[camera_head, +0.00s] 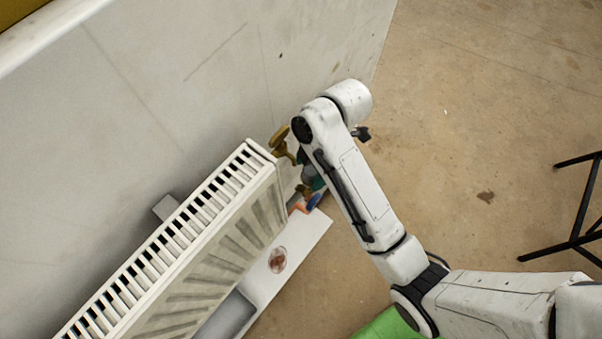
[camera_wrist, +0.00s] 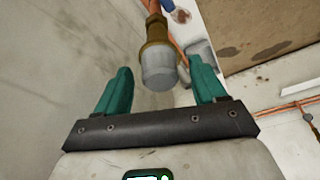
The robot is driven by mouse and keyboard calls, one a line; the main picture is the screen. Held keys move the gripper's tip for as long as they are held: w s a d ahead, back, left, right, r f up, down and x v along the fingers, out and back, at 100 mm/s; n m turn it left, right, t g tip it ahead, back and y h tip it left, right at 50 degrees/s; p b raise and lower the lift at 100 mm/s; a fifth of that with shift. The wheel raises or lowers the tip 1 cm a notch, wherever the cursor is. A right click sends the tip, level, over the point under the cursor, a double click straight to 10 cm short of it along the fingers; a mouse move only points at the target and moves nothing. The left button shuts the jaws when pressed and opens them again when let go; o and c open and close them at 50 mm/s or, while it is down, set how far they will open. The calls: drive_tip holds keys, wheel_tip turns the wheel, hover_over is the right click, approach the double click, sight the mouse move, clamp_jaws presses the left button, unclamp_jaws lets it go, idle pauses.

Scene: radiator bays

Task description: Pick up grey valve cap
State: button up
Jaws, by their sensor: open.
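The grey valve cap (camera_wrist: 158,68) sits on the end of a brass valve body (camera_wrist: 156,34) in the wrist view. My gripper (camera_wrist: 161,66) is open, with one teal finger to the left of the cap and the other to its right. Gaps show on both sides between cap and fingers. How deep the cap lies between the fingers is hard to judge. In the camera_head view, my arm partly hides the gripper, and a small teal part of it (camera_head: 318,183) shows beside the radiator's end; the cap is hard to make out there.
A white ribbed radiator (camera_head: 190,255) stands close to the grey wall (camera_head: 160,80). A brass fitting (camera_head: 280,140) and a blue handle (camera_head: 316,200) are at its end. A copper pipe (camera_wrist: 290,108) runs at the right. Brown floor is open at right, with a black stand (camera_head: 575,240).

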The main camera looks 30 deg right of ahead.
drive_tip(key=shift+a+f, duration=0.1)
drive_tip(key=shift+f, duration=0.05)
drive_tip(key=c, duration=1.1)
drive_tip(key=shift+r+p, duration=1.4)
drive_tip(key=shift+p, duration=0.05)
